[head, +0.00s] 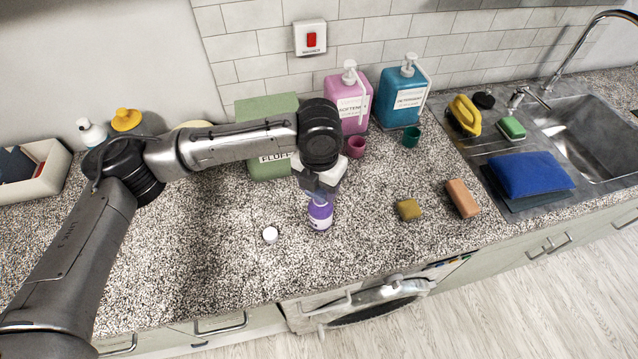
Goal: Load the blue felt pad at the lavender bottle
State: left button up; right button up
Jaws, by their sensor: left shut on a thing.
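The lavender bottle (320,217), purple with a pale label, stands upright on the speckled counter. My left gripper (318,190) points down directly over its top. It is shut on a small dark bluish thing, apparently the blue felt pad, mostly hidden by the jaws. Whether the pad touches the bottle's mouth I cannot tell. A small white cap (270,235) lies on the counter to the left of the bottle. My right gripper is not in view.
Pink softener (349,95) and blue detergent (402,92) bottles stand at the wall. A green box (268,110) is behind my arm. A yellow sponge (409,209) and an orange block (462,198) lie right. A blue cloth (531,174) is by the sink (590,130). The front-left counter is clear.

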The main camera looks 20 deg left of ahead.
pick_arm(q)
jog(key=shift+f, duration=0.1)
dwell(0.5)
jog(key=shift+f, duration=0.4)
dwell(0.3)
dwell(0.8)
jog(key=shift+p, duration=0.3)
dwell(0.4)
jog(key=shift+f, duration=0.2)
dwell(1.0)
jog(key=shift+r+p, duration=0.1)
jog(key=shift+p, duration=0.25)
